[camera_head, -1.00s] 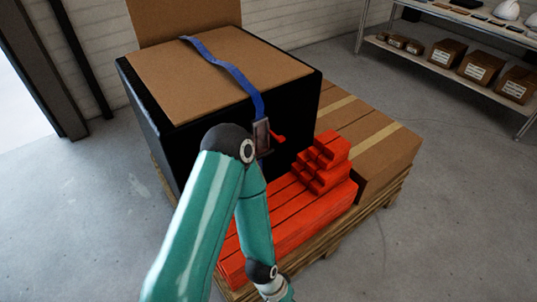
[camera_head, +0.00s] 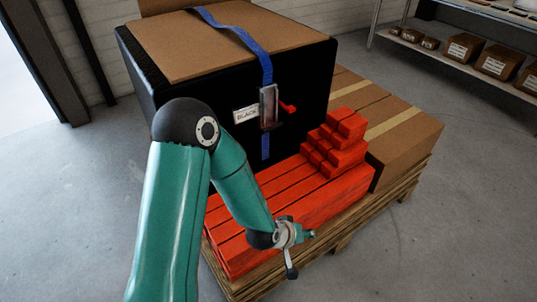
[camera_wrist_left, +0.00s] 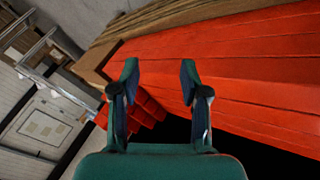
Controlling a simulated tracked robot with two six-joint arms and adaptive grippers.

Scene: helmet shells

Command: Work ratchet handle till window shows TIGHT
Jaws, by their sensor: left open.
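A blue strap (camera_head: 238,35) runs over the black crate (camera_head: 200,85) and down its front face through a metal ratchet (camera_head: 268,107). A red ratchet handle (camera_head: 288,107) sticks out to the right of the ratchet. The white window label (camera_head: 246,114) left of it seems to read SLACK, in small letters. My left gripper (camera_head: 300,251) is open and empty, below the ratchet and in front of the red beams, apart from the handle. In the left wrist view its two fingers (camera_wrist_left: 160,82) stand apart with nothing between them. My right gripper is not in view.
Red beams (camera_head: 320,195) lie before the crate, with a stepped stack of red blocks (camera_head: 335,140) on them. Cardboard boxes (camera_head: 400,135) stand right on the wooden pallet (camera_head: 390,205). A shelf with boxes (camera_head: 465,50) is at the back right. Floor right of the pallet is clear.

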